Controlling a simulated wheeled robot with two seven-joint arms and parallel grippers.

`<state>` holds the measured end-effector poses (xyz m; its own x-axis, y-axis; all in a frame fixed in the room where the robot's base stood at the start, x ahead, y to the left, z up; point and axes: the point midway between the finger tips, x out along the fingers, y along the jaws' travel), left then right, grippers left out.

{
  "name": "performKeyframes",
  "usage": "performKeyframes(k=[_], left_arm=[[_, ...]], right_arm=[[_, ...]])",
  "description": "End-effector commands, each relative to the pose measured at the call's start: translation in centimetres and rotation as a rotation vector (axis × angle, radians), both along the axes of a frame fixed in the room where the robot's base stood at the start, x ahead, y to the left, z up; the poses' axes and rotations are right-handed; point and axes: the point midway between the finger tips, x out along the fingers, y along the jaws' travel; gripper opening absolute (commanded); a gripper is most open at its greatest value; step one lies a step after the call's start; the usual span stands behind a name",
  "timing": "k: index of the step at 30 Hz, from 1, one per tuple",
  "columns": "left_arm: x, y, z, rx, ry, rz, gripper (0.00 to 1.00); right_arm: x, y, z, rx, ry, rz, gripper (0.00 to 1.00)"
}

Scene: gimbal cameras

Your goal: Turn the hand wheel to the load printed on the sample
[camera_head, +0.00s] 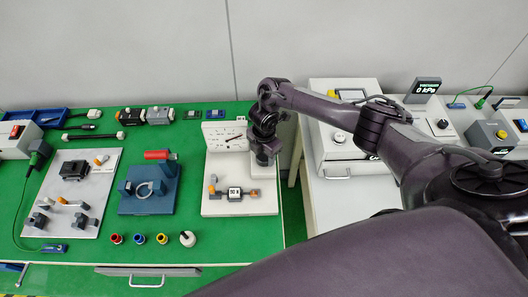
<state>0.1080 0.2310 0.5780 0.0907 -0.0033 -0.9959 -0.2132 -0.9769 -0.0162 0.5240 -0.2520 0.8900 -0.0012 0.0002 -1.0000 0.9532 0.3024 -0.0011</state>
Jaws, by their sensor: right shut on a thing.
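The sample (234,194) is a small block with a white label, clamped between orange-tipped holders on the white tester's base (240,209). Its print is too small to read surely. A white upright panel (213,129) with a gauge scale and a dark pointer stands at the tester's back. My right gripper (263,160) points down at the tester's right rear, beside the panel. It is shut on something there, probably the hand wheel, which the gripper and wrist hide. My left gripper is not in view.
A blue fixture with a red cylinder (157,155) and a white board with clamps (73,180) stand to the left on the green mat (215,240). Several small coloured plugs lie in front. White instruments (345,140) stand on the right bench, past a gap.

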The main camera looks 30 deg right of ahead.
Motion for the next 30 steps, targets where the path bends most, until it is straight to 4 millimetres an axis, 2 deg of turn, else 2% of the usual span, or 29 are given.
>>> performKeyframes(k=[9,21,22,27,30], left_arm=[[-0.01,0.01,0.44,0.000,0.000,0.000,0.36],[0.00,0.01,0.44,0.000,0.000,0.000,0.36],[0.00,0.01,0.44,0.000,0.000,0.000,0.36],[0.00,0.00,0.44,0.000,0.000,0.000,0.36],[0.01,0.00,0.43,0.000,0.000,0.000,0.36]], right_arm=[[0.20,-0.11,0.20,-0.003,-0.005,-0.076,0.27],[0.23,-0.14,0.19,-0.003,-0.005,-0.081,0.27],[0.23,-0.14,0.19,-0.002,-0.006,-0.081,0.51],[0.16,-0.08,0.14,-0.001,-0.003,-0.080,0.72],[0.11,-0.06,0.09,-0.001,-0.002,-0.079,0.72]])
